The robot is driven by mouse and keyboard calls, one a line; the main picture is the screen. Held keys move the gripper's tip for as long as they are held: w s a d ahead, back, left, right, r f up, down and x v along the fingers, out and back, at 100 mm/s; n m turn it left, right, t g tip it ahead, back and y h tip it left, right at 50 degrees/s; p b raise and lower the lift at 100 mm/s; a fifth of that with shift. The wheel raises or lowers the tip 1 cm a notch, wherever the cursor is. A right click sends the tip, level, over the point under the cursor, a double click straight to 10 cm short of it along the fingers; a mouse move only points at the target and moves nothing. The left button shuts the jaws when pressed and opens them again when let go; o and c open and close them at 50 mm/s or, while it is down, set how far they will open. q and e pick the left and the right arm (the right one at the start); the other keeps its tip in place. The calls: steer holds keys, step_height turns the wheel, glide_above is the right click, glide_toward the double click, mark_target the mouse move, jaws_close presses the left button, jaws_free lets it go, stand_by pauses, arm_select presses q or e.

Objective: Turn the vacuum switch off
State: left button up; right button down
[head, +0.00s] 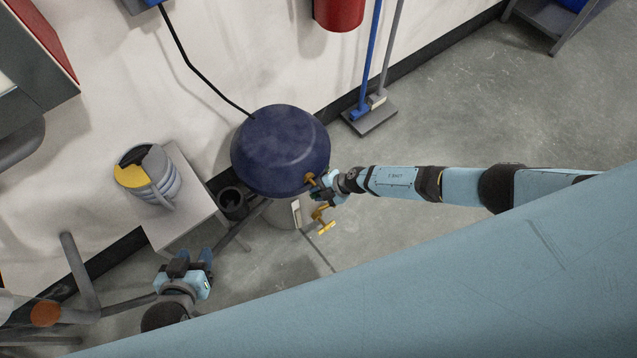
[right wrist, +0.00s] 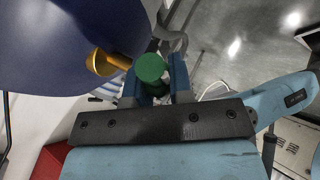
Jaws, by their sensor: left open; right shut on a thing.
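The vacuum has a dark blue domed head (head: 280,145) on a grey drum (head: 283,214), standing by the wall. My right gripper (head: 320,190) is at the right edge of the head. In the right wrist view its fingers (right wrist: 153,82) are shut on a green round knob (right wrist: 150,68), beside the blue head (right wrist: 60,40) and a yellow fitting (right wrist: 105,63). I take the knob for the switch; its setting cannot be told. My left gripper (head: 199,262) is open and empty, low and left of the vacuum.
A small grey table (head: 180,215) left of the vacuum holds a grey and yellow container (head: 148,178). A dark cup-like holder (head: 233,204) stands between. A black cable (head: 190,62) runs to the head. A broom and dustpan (head: 370,115) lean at the wall.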

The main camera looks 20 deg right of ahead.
arm_select(q)
steer(key=shift+s+a+r+p, duration=0.1)
steer(key=shift+a+r+p, duration=0.05)
steer(key=shift+r+p, duration=0.8)
arm_select(e)
steer(key=shift+h, duration=0.5)
arm_select(q)
steer(key=shift+f, duration=0.15)
arm_select(e)
steer(key=c, duration=1)
jaws_free()
steer(key=shift+f, duration=0.1)
steer(key=shift+c, duration=0.2)
steer(key=shift+s+d+r, duration=0.1)
steer(key=shift+d+r, duration=0.1)
steer(key=shift+r, duration=0.15)
arm_select(q)
step_height(320, 180, up, 6)
steer(key=p, duration=0.7)
steer(key=shift+s+a+m+t, duration=0.25)
steer(key=shift+m+t, duration=0.05)
steer(key=shift+m, duration=0.1)
arm_select(e)
steer(key=v, duration=1.3)
steer(key=shift+s, duration=0.2)
